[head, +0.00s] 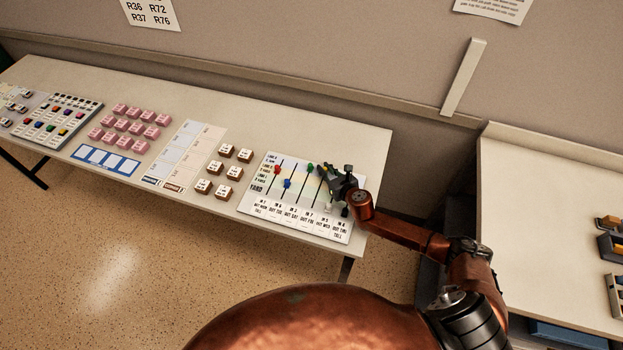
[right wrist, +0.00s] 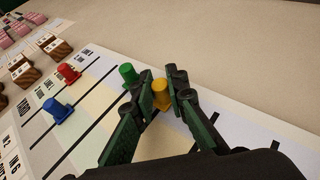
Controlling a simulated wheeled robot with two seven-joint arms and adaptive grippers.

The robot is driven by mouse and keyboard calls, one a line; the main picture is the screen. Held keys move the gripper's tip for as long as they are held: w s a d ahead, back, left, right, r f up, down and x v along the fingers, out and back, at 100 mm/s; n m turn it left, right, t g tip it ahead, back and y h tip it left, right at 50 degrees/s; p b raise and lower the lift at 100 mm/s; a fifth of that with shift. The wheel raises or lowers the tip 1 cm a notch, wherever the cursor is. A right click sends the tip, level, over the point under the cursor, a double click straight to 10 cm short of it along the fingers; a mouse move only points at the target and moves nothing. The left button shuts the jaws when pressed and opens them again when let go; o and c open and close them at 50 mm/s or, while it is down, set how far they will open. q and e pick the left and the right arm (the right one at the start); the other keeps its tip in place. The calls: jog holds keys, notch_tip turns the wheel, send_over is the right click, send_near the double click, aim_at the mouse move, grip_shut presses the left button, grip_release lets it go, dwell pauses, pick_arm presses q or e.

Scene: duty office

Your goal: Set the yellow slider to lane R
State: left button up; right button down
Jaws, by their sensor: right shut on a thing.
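The yellow slider (right wrist: 161,94) stands between the two fingers of my right gripper (right wrist: 166,90) in the right wrist view. The gripper is shut on it. In the head view my right gripper (head: 331,177) is over the far right part of the white slider board (head: 250,206) and mostly hides the yellow slider. The yellow slider is close to the green slider (right wrist: 129,74) and farther from the red one (right wrist: 68,73) and the blue one (right wrist: 57,108). The lane labels (right wrist: 47,86) are at the board's left edge, too small to read surely. My left gripper is not in view.
Brown blocks (head: 226,150), pink blocks (head: 128,125) and a button panel (head: 52,120) lie farther left. A wall stands behind the table (head: 330,130).

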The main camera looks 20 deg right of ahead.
jog(key=shift+w+d, duration=0.1)
jog(key=shift+d, duration=0.1)
jog(key=shift+r, duration=0.1)
jog(key=c, duration=2.2)
grip_release()
jog(key=shift+w+d, duration=0.1)
jog(key=shift+w, duration=0.05)
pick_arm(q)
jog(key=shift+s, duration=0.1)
pick_arm(e)
jog(key=v, duration=1.2)
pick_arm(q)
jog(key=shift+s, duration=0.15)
